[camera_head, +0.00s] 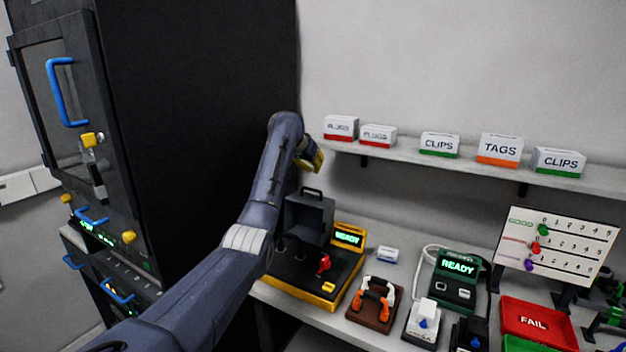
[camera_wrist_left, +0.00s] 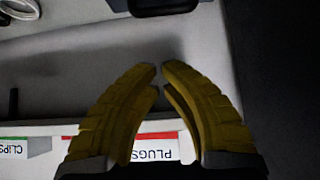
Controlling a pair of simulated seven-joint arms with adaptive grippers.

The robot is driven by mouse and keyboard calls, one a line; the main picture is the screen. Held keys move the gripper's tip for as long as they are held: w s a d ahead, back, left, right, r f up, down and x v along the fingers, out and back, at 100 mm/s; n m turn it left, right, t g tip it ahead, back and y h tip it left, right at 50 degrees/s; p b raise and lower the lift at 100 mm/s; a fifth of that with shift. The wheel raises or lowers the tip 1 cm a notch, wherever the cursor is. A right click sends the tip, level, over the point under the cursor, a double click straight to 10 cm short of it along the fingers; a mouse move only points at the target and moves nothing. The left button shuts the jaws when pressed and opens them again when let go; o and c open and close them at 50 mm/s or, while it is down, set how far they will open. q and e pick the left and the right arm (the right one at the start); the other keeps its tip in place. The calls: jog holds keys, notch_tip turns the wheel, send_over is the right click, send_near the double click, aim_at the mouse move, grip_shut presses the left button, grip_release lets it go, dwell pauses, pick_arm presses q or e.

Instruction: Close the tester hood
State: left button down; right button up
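The black and yellow tester (camera_head: 322,285) stands on the bench with its display reading READY. Its dark grey hood (camera_head: 312,220) is raised, with a handle on top, and a red part shows on the deck in front. My left gripper (camera_head: 317,162), with yellow fingers, is above the hood near the shelf, apart from it. In the left wrist view the gripper (camera_wrist_left: 160,72) has a narrow gap between its fingertips and nothing in it. A dark shape at that view's top edge may be the hood handle; I cannot tell. My right gripper is not in view.
A wall shelf (camera_head: 470,170) with labelled boxes is close to my left gripper. A tall black cabinet (camera_head: 200,130) stands left. Right of the tester are a brown holder (camera_head: 375,312), a green READY unit (camera_head: 456,280), a number board (camera_head: 557,245) and a red FAIL tray (camera_head: 538,322).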

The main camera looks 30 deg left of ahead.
pick_arm(q)
send_over(317, 196)
jog(key=w, duration=0.4)
notch_tip(317, 196, down, 7)
jog(key=shift+s+d+f, duration=0.1)
jog(key=shift+s+f, duration=0.05)
jog(key=shift+s, duration=0.85)
jog(key=shift+s+f, duration=0.1)
jog(key=shift+s, duration=0.9)
jog(key=shift+d, duration=0.15)
